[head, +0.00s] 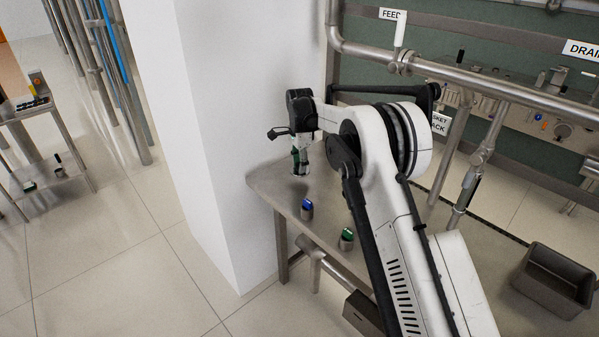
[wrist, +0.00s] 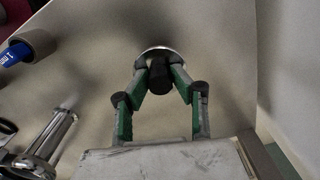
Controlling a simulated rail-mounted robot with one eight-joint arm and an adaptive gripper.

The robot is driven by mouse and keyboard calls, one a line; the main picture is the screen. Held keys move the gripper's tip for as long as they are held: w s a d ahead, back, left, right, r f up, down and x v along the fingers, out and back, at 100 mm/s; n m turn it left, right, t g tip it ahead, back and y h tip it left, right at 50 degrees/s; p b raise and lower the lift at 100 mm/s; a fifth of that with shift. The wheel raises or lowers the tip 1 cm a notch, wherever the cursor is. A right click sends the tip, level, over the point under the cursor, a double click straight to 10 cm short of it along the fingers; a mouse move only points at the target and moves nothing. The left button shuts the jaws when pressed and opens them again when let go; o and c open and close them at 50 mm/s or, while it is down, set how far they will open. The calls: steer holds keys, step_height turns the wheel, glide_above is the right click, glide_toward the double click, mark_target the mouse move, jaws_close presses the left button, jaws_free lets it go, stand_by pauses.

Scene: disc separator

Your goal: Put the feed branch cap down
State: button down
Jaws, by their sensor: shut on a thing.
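In the wrist view, the cap (wrist: 159,80) shows as a black knob with a pale round metal rim behind it. My gripper (wrist: 160,70), with green-sided fingers, is shut on the black knob. The cap is close to or on the steel table top (wrist: 100,85); I cannot tell whether it touches. In the head view, my gripper (head: 301,163) points down over the left back corner of the steel table (head: 262,182), next to the white column. The cap is mostly hidden by the fingers there.
A blue-topped piece (head: 307,208) and a green-topped piece (head: 346,238) stand near the table's left front edge. The white column (head: 215,130) rises close behind my gripper. A grey bin (head: 555,280) stands at the right. Pipes labelled FEED (head: 391,14) run behind.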

steer(key=shift+f, duration=1.5)
steer(key=shift+f, duration=0.2)
steer(key=c, duration=1.5)
jaws_free()
steer(key=shift+o, duration=0.2)
steer(key=shift+r, duration=0.15)
